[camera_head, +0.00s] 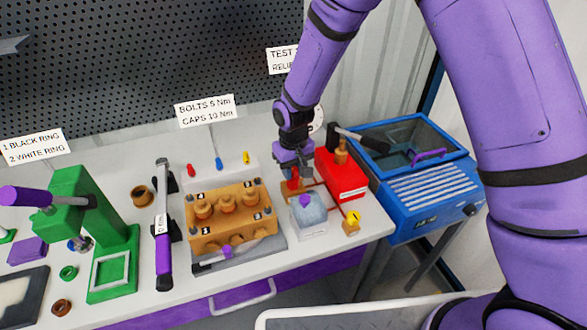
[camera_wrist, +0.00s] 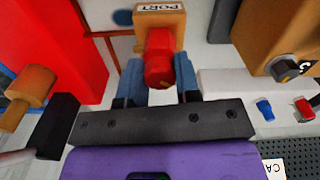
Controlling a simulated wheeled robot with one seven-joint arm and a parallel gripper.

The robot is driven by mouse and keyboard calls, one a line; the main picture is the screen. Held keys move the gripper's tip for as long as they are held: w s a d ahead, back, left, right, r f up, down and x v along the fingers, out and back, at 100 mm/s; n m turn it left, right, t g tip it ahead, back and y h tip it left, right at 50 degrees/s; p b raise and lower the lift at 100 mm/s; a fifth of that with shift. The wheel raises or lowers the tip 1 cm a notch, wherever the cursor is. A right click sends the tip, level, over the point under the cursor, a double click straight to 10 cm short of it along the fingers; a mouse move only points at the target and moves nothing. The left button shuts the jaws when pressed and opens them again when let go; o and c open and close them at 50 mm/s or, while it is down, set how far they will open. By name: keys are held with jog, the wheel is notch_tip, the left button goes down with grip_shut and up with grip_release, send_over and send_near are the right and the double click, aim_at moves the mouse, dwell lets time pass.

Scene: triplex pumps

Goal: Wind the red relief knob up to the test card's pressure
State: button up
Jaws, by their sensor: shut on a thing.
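The red relief knob (camera_wrist: 158,68) sticks out of a brown block marked PORT (camera_wrist: 178,20) in the wrist view. My gripper (camera_wrist: 159,80) has one blue-grey finger on each side of the knob and is shut on it. In the head view my gripper (camera_head: 293,180) points down beside the red pump unit (camera_head: 345,178), and the arm covers most of the knob. The test card (camera_head: 281,61) hangs on the back wall. My arm hides its right part, so the pressure figure cannot be read. A round white dial (camera_head: 319,118) is mostly hidden behind the arm.
A brown pump block (camera_head: 232,236) stands left of my gripper, and a pale block with a purple top (camera_head: 308,213) stands just in front. A blue tank (camera_head: 425,190) is at the right. A torque wrench (camera_head: 163,230) and a green press (camera_head: 115,260) stand further left.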

aim_at(294, 169)
jog(key=shift+m, duration=1.1)
jog(key=o, duration=0.9)
jog(key=shift+r, duration=0.1)
notch_tip(294, 169, up, 11)
jog(key=shift+f, duration=0.2)
